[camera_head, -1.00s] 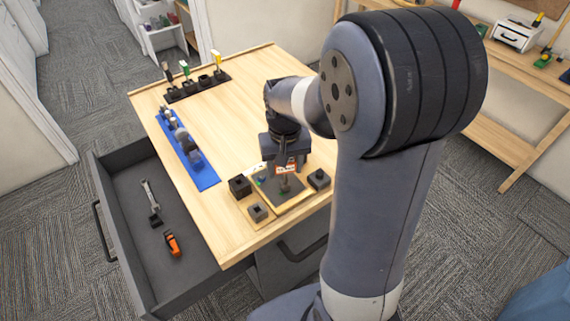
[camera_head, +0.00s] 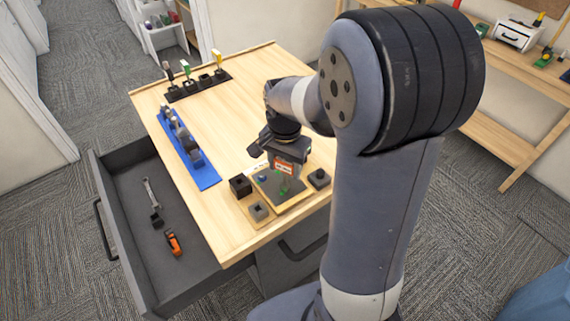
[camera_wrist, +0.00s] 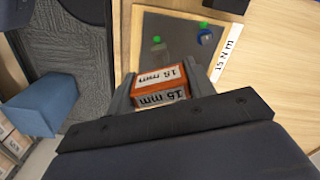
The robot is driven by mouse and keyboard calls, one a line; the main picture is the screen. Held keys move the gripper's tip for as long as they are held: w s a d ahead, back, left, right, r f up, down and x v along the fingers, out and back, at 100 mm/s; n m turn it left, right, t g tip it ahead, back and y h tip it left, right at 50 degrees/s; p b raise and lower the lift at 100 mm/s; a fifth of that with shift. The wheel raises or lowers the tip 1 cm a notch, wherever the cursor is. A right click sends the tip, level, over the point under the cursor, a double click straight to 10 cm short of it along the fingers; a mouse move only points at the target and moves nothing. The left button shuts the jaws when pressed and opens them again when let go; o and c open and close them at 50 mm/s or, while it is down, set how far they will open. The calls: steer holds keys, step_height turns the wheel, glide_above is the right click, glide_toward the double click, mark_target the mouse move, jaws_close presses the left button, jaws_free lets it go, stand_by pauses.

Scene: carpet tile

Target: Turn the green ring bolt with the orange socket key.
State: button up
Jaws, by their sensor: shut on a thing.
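My gripper (camera_head: 287,163) is over the front of the wooden table, shut on the orange socket key (camera_wrist: 160,86). The key's orange block, marked 15 mm, shows between the fingers in the wrist view. Its socket end is hidden there. A bolt with green on it, seemingly the green ring bolt (camera_head: 284,190), stands on the dark plate (camera_head: 293,194) just below my gripper. It also shows in the wrist view (camera_wrist: 157,45), beyond the key block and uncovered.
Black blocks (camera_head: 240,186) and (camera_head: 319,179) flank the plate, with a socketed block (camera_head: 258,211) in front. A blue rack (camera_head: 205,178) and a black key rack (camera_head: 205,86) stand farther back. The open drawer (camera_head: 125,185) holds a wrench and an orange tool. The middle tabletop is clear.

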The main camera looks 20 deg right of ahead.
steer(key=shift+r+n, duration=0.1)
steer(key=shift+n, duration=0.5)
steer(key=shift+r+p, duration=1.75)
steer(key=shift+r, duration=0.5)
steer(key=shift+f, duration=0.1)
